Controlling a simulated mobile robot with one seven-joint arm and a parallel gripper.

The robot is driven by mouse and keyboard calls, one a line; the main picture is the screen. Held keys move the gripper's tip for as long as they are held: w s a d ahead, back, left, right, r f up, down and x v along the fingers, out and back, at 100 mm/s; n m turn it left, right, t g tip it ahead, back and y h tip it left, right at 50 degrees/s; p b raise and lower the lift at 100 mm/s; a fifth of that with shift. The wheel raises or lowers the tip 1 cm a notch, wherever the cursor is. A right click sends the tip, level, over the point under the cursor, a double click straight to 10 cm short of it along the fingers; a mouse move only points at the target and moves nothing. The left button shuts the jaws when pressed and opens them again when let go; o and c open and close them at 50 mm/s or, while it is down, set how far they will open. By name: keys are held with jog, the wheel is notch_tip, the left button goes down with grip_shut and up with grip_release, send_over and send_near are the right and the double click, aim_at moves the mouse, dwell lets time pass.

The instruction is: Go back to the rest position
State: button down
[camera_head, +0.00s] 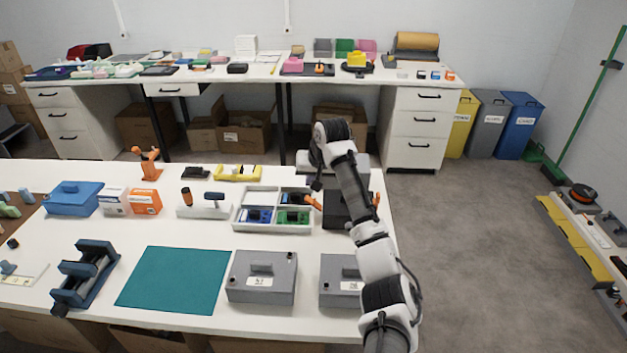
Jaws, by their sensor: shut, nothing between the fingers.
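My arm reaches up from the bottom right over the right end of the near white table (200,323). It bends down at its far end, above the table's back right part. My gripper (316,184) is small and dark here, shut and empty. A dark box-shaped thing (334,212) stands beside the tray, partly hidden by my arm.
Two grey lidded boxes (262,275) (338,278) stand at the table's front right, the second close to my arm. A teal mat (175,280) lies bare to their left. Behind is a long bench (270,73). Open floor (470,250) lies to the right.

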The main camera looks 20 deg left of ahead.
jog(key=shift+s+a+r, duration=0.15)
jog(key=shift+s+r, duration=0.25)
jog(key=shift+r, duration=0.25)
